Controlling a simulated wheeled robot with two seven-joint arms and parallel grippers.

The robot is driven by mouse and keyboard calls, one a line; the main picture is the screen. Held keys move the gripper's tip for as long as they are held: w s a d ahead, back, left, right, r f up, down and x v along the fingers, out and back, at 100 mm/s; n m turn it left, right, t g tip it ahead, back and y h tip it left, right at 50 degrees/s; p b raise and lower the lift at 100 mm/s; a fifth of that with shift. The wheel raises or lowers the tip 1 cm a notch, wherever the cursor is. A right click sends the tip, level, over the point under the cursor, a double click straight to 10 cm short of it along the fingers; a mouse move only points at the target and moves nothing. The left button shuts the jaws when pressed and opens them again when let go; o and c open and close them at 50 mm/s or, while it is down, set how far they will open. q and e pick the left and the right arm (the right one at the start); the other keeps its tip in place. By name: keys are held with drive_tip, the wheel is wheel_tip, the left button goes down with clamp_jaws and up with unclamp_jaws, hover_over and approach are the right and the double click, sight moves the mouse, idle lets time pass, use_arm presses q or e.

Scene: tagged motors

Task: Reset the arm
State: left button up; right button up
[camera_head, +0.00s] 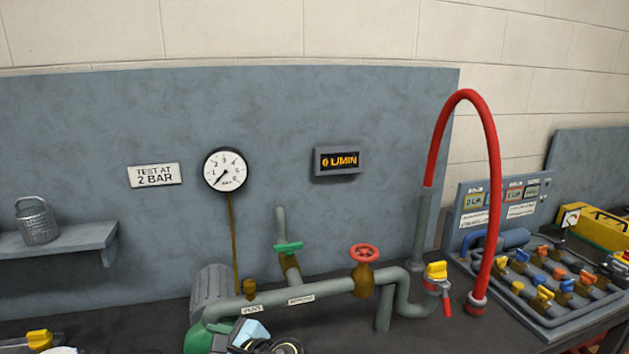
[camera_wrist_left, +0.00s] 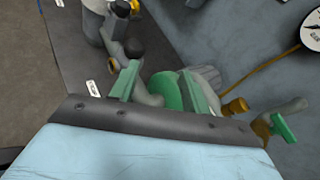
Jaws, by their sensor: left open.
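My left gripper (camera_wrist_left: 158,76) shows in the left wrist view. Its two green fingers stand apart, with a dark bar and light blue body behind them. A round green pump end (camera_wrist_left: 168,92) and a grey ribbed body lie beyond the fingers; I see nothing held between them. In the head view, the grey ribbed body (camera_head: 210,291) stands at the left end of the pipework, with a green part at its lower front. My right gripper is in neither view.
A grey pipe (camera_head: 330,287) carries a green handle (camera_head: 288,247), a red handwheel (camera_head: 365,253) and a yellow handle (camera_head: 436,270). A red hose (camera_head: 494,190) arches at right. A gauge (camera_head: 225,170) and flow display (camera_head: 338,161) hang on the panel. A valve board (camera_head: 560,318) stands right.

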use_arm(q)
drive_tip(key=s+a+f+n+g+h, duration=0.1)
drive_tip(key=s+a+f+n+h, duration=0.1)
drive_tip(key=s+f+n+h, duration=0.45)
drive_tip(key=s+a+f+n+g+h, duration=0.1)
drive_tip(key=s+a+f+n+g, duration=0.15)
drive_tip(key=s+f, duration=0.5)
drive_tip(key=s+d+r+n+h, duration=0.1)
drive_tip(key=s+r+n+h, duration=0.15)
drive_tip(key=s+n, duration=0.35)
drive_tip(key=s+d+r+n+h, duration=0.1)
drive_tip(key=s+n+h, duration=0.2)
drive_tip(key=s, duration=0.6)
wheel_tip(320, 180, down, 27)
drive_tip(key=b, duration=0.3)
drive_tip(key=s+a+f+g+b, duration=0.2)
drive_tip(key=s+a+f+b, duration=0.1)
drive_tip(key=s+f, duration=1.4)
wheel_tip(320, 180, down, 2)
drive_tip(key=shift+s+f, duration=0.15)
drive_tip(key=shift+s, duration=0.2)
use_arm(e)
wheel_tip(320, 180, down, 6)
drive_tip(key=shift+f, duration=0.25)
